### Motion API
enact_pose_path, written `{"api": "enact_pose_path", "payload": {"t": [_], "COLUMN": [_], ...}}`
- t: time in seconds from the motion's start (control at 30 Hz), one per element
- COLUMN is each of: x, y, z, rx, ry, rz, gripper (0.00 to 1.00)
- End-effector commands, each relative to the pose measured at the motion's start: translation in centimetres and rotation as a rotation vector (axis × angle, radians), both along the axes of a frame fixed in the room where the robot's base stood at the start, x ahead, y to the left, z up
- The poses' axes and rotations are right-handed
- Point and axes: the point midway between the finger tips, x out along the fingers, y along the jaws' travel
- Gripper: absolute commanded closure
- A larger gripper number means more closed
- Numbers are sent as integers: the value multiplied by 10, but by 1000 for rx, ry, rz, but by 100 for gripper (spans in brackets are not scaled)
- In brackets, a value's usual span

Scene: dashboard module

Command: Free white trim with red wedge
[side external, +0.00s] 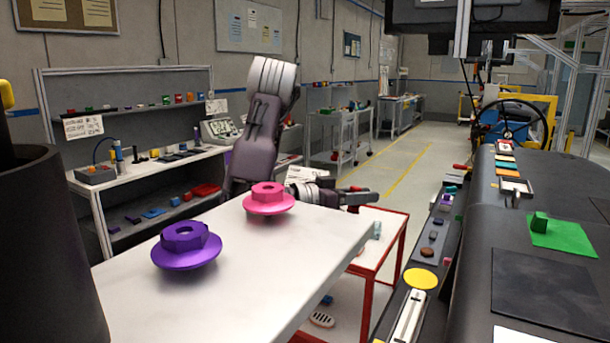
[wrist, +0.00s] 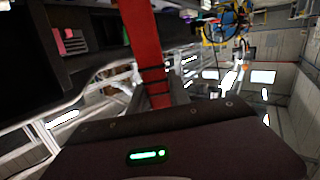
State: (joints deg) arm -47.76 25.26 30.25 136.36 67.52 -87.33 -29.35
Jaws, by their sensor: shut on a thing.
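My gripper (side external: 362,197) hangs in mid-air beyond the white table, left of the dark dashboard module (side external: 560,180). In the wrist view it is shut on a long red wedge (wrist: 146,45), which points away from the jaws. In the side view the wedge is mostly hidden or too small to make out. A pale strip with a slider (side external: 409,316) and a small white piece (side external: 515,186) show on the module. I cannot tell which of these, if either, is the white trim. The gripper is apart from both.
A purple flanged nut (side external: 186,246) and a pink one (side external: 269,199) stand on the white table (side external: 290,265). A red-framed cart (side external: 395,245) stands below my gripper. A green block (side external: 539,222) sits on a green sheet on the module. Colored buttons line the module's left edge.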

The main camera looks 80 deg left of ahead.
Motion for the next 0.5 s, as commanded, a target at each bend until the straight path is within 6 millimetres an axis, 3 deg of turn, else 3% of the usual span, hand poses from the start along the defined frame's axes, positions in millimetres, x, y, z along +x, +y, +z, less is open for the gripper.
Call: {"api": "enact_pose_path", "payload": {"t": [0.13, 0.3, 0.4, 0.5], "x": [19, 4, -15, -33], "y": [-94, -196, -239, -265], "z": [2, 14, 23, 30], "rx": [-32, -78, -104, -123], "ry": [-25, -37, -36, -32], "rz": [-344, -739, -928, -1060], "gripper": [100, 100, 100, 100]}}
